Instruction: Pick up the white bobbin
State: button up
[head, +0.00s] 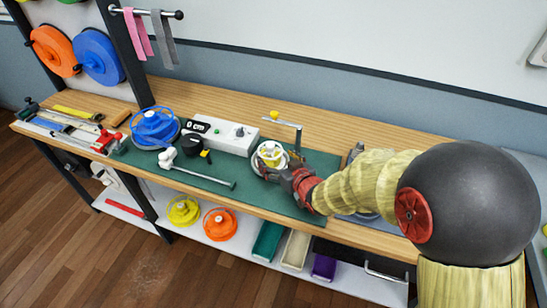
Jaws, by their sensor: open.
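A round white bobbin (264,166) with some yellow at its middle is on the green mat, right of the centre of the bench. My gripper (285,170) reaches in from the right and is at its lower right side. The fingers are dark and open, close to the bobbin's rim. The gripper partly hides the bobbin, and I cannot tell whether the fingers touch it.
A white box (222,135) with a "0 cm" display and a metal post (298,135) stand behind. A blue reel (154,127), a black round device (193,146) and a white-ended rod (205,176) are at left.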

aim_at(272, 153)
jog(key=shift+o, duration=1.2)
jog(key=b+x, duration=0.2)
jog(key=x, duration=0.4)
jog(key=shift+r, duration=0.2)
jog(key=shift+d, duration=0.1)
jog(key=shift+c, duration=1.3)
jog(key=c, duration=1)
jog(key=shift+c, duration=0.4)
jog(key=shift+r, duration=0.1)
